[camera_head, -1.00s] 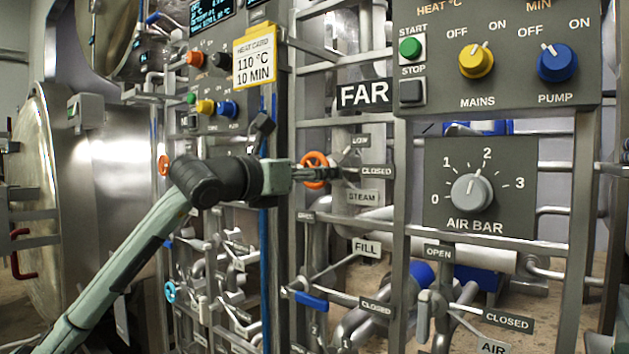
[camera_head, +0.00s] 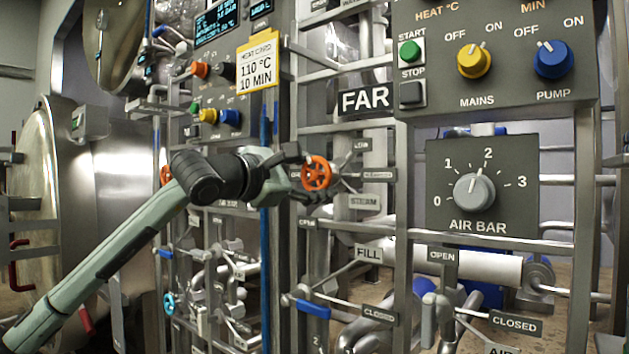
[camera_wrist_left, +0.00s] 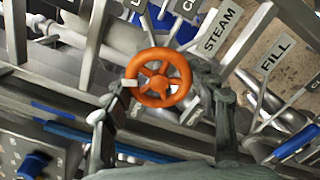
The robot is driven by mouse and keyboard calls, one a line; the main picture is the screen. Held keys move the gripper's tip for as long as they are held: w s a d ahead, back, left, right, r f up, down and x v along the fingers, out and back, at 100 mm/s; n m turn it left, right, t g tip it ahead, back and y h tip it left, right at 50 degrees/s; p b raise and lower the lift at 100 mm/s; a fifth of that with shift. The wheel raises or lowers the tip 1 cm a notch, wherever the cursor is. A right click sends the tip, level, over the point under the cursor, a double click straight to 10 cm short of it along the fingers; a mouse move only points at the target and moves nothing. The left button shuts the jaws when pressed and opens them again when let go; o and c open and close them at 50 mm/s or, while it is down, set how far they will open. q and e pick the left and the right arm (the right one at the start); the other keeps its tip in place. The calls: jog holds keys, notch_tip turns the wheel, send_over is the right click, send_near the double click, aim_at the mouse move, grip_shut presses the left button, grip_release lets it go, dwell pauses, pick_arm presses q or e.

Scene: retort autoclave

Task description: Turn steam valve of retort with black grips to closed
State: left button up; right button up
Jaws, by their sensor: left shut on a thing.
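The orange steam valve wheel (camera_head: 317,173) stands at the FAR panel, among the LOW, CLOSED and STEAM (camera_head: 364,202) labels. It also shows in the left wrist view (camera_wrist_left: 158,77). My left gripper (camera_head: 300,174) reaches it from the left, with one finger above and one below in the head view. In the left wrist view its fingers (camera_wrist_left: 164,84) lie on opposite sides of the rim, and it is shut on the wheel. The valve's exact setting is not readable. I cannot make out black grips on a retort. My right gripper is not in view.
Metal posts and pipes crowd the wheel. A blue-handled FILL lever (camera_head: 313,308) sits below it, and the AIR BAR knob (camera_head: 474,190) is to the right. A second orange wheel (camera_head: 166,175) is farther left. A retort door (camera_head: 42,200) stands at far left.

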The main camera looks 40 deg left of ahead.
pick_arm(q)
jog(key=m, duration=0.3)
jog(key=shift+r+m, duration=0.1)
jog(key=shift+m, duration=1.2)
jog(key=m, duration=0.2)
jog(key=shift+r+m+p, duration=0.1)
jog(key=shift+m+p, duration=0.25)
jog(key=shift+m, duration=0.05)
jog(key=m, duration=0.2)
jog(key=shift+m, duration=0.3)
jog(key=m+p, duration=0.1)
jog(key=m, duration=0.2)
jog(key=shift+r+m, duration=0.1)
jog(key=shift+m, duration=0.2)
jog(key=shift+m+p, duration=0.4)
jog(key=shift+m, duration=1.4)
jog(key=shift+d+m+p, duration=0.15)
jog(key=shift+m+p, duration=0.7)
jog(key=shift+m, duration=1.35)
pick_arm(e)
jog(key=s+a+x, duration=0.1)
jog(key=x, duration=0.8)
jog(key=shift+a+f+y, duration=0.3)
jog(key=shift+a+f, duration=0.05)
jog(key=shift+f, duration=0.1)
